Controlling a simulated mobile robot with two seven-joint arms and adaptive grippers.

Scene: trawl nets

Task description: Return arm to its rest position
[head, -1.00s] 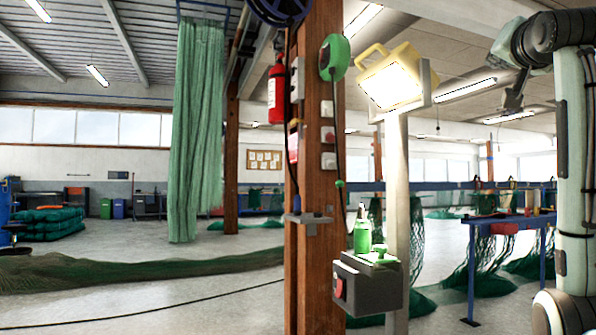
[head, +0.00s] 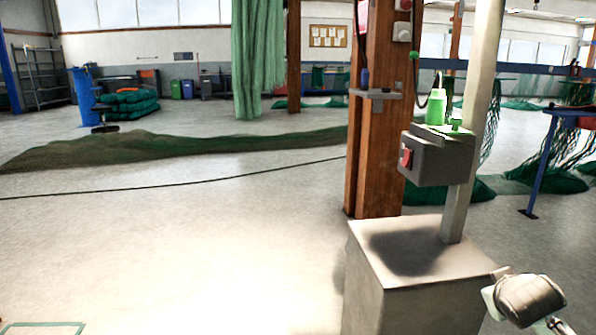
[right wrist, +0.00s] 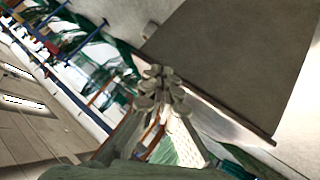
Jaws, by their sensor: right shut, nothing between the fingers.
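My right gripper (right wrist: 162,84) shows in the right wrist view with its fingertips together and nothing between them. Beyond the fingertips is a large flat grey-brown surface (right wrist: 225,60). I cannot tell whether they touch. In the head view, a rounded grey and white part at the lower right looks like a piece of my right arm (head: 530,298). The right fingers themselves do not show there. My left arm and left gripper are in neither view.
A pale block (head: 420,285) carries a post with a grey switch box (head: 440,160) and a green bottle (head: 436,108). A wooden column (head: 378,150) stands behind it. A blue-legged table (head: 540,165) is at right. Open floor with a dark cable (head: 190,186) lies at left.

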